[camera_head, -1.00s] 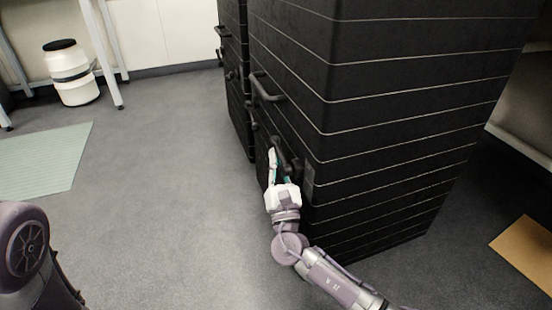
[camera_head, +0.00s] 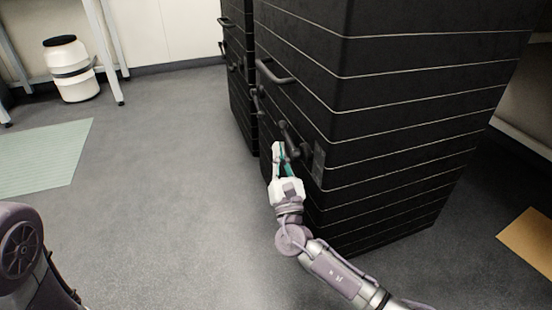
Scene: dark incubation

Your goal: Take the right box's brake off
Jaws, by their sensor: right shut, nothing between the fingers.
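The right box (camera_head: 400,125) is a tall black cabinet with thin pale horizontal lines, standing on the grey floor. Its front carries a bar handle (camera_head: 274,76) higher up and a dark lever (camera_head: 292,138) lower down, beside a small grey plate (camera_head: 318,160). My right gripper (camera_head: 281,155) is shut and empty, with its fingertips just below and left of the lever. I cannot tell whether they touch it. Of my left arm (camera_head: 28,250), only a link shows at the lower left; its gripper is out of view.
A second black box (camera_head: 238,85) stands close behind on the left. A white drum with a black lid (camera_head: 72,72) stands by a table leg (camera_head: 112,50). A pale green mat (camera_head: 45,155) lies at left and a tan mat (camera_head: 528,245) at right. The floor between is clear.

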